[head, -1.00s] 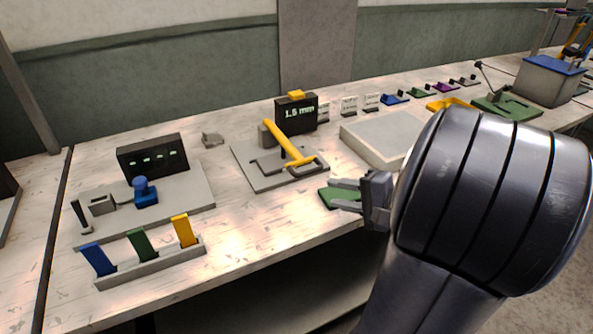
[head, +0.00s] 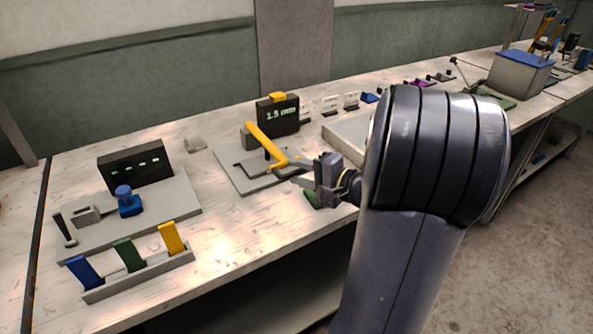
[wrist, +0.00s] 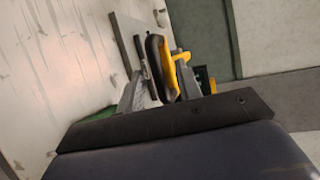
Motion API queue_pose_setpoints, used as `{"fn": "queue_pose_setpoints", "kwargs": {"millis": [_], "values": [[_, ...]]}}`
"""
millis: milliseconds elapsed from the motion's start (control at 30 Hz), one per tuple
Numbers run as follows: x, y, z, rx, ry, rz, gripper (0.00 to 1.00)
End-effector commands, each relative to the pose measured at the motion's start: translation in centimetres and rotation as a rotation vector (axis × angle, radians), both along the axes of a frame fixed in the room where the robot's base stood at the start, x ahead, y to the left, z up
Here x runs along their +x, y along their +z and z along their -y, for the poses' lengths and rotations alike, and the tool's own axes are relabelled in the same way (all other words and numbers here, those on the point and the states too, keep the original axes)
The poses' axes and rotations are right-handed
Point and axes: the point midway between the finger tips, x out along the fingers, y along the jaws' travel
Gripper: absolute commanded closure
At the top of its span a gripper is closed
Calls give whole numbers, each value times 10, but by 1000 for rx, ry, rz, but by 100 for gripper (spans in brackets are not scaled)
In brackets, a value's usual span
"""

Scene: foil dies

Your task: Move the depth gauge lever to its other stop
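The depth gauge (head: 229,176) is a grey plate with a dark display (head: 280,115) that appears to read 1.5 mm. Its yellow lever (head: 263,143) slants from beside the display down to the front right of the plate. My gripper (head: 292,176) is at the lever's front end, partly hidden by my arm. In the wrist view, the fingers of my gripper (wrist: 160,88) are apart, with the yellow lever end (wrist: 168,75) and a dark looped part (wrist: 154,50) between them. I cannot tell whether a finger touches the lever.
A green piece (head: 312,201) lies under my gripper near the table's front edge. A pale grey block (head: 345,138) stands to the right. A rack (head: 140,275) with blue, green and yellow pieces and a second display (head: 135,164) are at left. Bare table lies in front of the gauge.

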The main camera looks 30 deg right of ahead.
Motion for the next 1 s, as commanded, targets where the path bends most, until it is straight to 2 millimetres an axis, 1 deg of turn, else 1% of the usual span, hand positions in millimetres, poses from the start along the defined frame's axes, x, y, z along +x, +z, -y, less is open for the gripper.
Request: {"fn": "queue_pose_setpoints", "kwargs": {"millis": [33,167,433,467,833,867,1000], "values": [[4,-1,-2,1,2,-1,66],[8,-2,-4,0,1,-1,66],[9,-2,-5,0,0,-1,66],[9,-2,-5,0,0,-1,68],[9,-2,-4,0,0,-1,98],[9,-2,-4,0,0,-1,100],[9,-2,-4,0,0,-1,100]]}}
